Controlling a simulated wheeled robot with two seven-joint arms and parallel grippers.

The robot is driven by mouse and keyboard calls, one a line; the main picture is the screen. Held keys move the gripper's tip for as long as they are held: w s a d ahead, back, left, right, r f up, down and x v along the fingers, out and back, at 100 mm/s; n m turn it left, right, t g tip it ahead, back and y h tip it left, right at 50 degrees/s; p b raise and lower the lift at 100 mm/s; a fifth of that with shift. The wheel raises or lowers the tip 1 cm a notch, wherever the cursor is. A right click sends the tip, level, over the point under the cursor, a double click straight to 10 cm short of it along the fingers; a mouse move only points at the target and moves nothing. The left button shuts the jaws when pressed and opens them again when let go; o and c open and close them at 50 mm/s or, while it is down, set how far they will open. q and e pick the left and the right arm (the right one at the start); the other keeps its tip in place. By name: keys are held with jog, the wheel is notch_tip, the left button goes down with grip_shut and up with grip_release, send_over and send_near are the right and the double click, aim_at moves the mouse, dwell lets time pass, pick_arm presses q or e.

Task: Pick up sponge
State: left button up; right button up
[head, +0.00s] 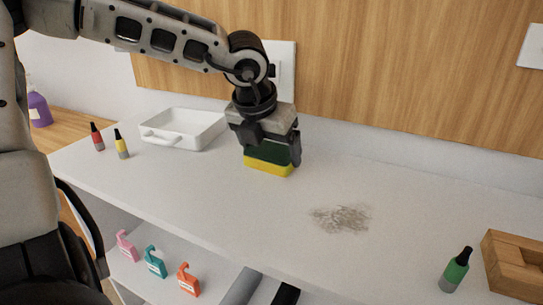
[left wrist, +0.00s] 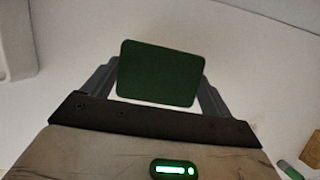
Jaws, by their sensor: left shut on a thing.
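The sponge (head: 268,164) has a dark green top layer and a yellow lower layer. In the head view it is on or just above the white counter, below my left gripper (head: 268,150). I cannot tell whether it touches the counter. In the left wrist view the green face of the sponge (left wrist: 162,73) fills the space between the two fingers of my left gripper (left wrist: 160,88), which is shut on it. My right gripper is in neither view.
A white tray (head: 205,134) stands left of the sponge. Red (head: 97,138) and yellow (head: 121,145) bottles stand further left. A grey smudge (head: 341,218) lies on the counter (head: 230,200). A green bottle (head: 456,270) and a wooden box (head: 505,265) are at the right.

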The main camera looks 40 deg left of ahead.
aim_at(275, 147)
pick_arm(q)
jog(key=shift+r, duration=0.55)
notch_tip(275, 147, up, 2)
jog(key=shift+r, duration=0.25)
jog(key=s+d+r, duration=0.7)
jog(key=s+r, duration=0.2)
jog(key=s, duration=0.3)
jog(key=shift+r, duration=0.2)
